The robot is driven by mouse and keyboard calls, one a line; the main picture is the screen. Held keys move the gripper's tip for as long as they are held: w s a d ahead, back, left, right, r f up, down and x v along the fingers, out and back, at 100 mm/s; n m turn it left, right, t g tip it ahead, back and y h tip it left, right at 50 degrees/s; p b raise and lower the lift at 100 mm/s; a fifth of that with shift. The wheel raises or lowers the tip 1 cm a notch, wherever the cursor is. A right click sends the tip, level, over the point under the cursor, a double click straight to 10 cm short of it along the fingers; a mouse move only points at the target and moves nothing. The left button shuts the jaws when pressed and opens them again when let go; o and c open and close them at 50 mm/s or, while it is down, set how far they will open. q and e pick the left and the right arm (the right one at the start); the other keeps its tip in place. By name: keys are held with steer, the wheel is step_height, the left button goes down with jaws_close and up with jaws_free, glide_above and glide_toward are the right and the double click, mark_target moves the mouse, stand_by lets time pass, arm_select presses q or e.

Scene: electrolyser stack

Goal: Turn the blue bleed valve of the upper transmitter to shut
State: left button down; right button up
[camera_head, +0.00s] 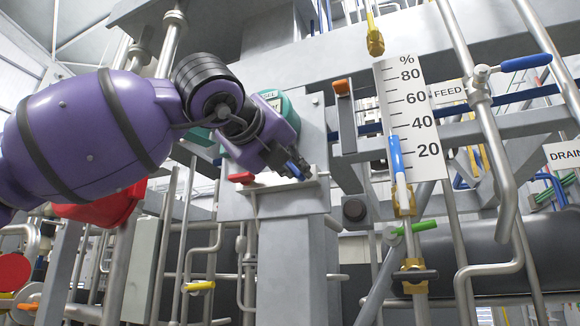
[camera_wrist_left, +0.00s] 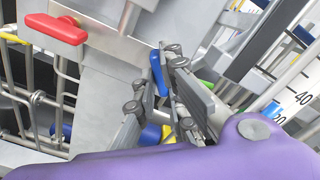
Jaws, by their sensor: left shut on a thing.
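The upper transmitter (camera_head: 294,103) has a teal round housing on a grey post and is partly hidden behind my left wrist. A manifold with a red handle (camera_head: 241,177) sits below it; this red handle also shows in the wrist view (camera_wrist_left: 55,28). The blue bleed valve handle (camera_wrist_left: 158,72) shows between the fingers of my left gripper (camera_wrist_left: 163,85) in the wrist view. My left gripper (camera_head: 293,166) is at the right end of the manifold in the head view, shut on the blue handle. The valve body behind the fingers is mostly hidden. My right gripper is out of view.
A level gauge with a white percent scale (camera_head: 409,100) stands to the right of the post. Another blue handle (camera_head: 526,63), a green handle (camera_head: 416,227) and a yellow handle (camera_head: 199,286) sit on nearby pipes. Pipes and beams crowd the surroundings.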

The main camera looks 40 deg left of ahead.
arm_select(q)
steer(key=m, duration=0.3)
steer(key=shift+m, duration=0.3)
steer(key=m+p, duration=0.1)
steer(key=m, duration=0.2)
steer(key=shift+r+m, duration=0.1)
steer(key=shift+m, duration=0.2)
steer(key=c, duration=2.2)
jaws_free()
steer(key=shift+m, duration=0.3)
steer(key=o, duration=0.5)
steer(key=shift+s, duration=0.1)
